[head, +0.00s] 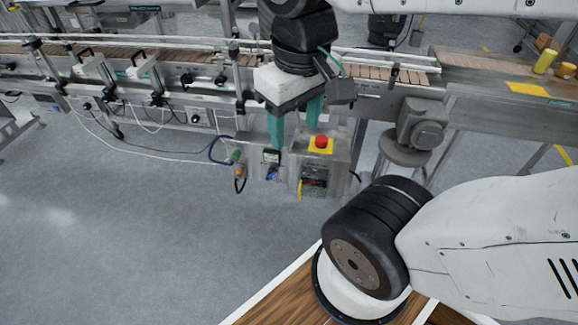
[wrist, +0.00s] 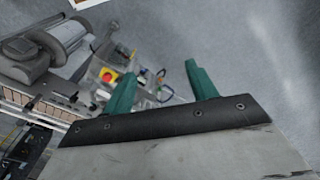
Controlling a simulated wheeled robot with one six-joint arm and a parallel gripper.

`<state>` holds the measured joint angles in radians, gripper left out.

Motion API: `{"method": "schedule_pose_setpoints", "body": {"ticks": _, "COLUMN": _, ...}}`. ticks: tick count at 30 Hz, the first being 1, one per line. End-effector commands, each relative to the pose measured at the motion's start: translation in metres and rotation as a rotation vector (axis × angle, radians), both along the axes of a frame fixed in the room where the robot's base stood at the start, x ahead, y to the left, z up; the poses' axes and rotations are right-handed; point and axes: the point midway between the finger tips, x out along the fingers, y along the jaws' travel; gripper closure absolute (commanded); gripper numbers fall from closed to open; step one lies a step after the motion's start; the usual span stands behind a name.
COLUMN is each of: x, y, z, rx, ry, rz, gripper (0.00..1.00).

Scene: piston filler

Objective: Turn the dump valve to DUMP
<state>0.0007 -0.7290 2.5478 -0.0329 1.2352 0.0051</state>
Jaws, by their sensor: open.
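My gripper (head: 295,130) points down with its two teal fingers spread apart and nothing between them. It is in front of the conveyor line in the head view, overlapping the top of a small control box in the picture. In the wrist view my gripper (wrist: 161,72) is also open, with floor and cables seen beyond the fingers. I cannot pick out the dump valve or a DUMP marking in either view. Part of the machinery behind my gripper and arm is hidden.
A control box (head: 333,158) carries a red button (head: 320,141) on a yellow plate. Blue cable (head: 216,150) and small fittings hang to its left. A grey motor (head: 421,124) stands to its right. The conveyor (head: 190,75) runs behind. Grey floor (head: 130,240) is open at left.

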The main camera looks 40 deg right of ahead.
Motion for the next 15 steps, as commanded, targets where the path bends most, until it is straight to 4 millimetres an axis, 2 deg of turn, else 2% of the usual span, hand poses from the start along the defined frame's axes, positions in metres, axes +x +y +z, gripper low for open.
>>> {"method": "schedule_pose_setpoints", "body": {"ticks": 5, "x": 0.025, "y": -0.025, "z": -0.007, "rx": -0.133, "ry": 0.142, "rz": 0.030, "gripper": 0.43}}
{"method": "schedule_pose_setpoints", "body": {"ticks": 15, "x": 0.108, "y": -0.097, "z": -0.037, "rx": -0.516, "ry": 0.483, "rz": 0.149, "gripper": 0.43}}
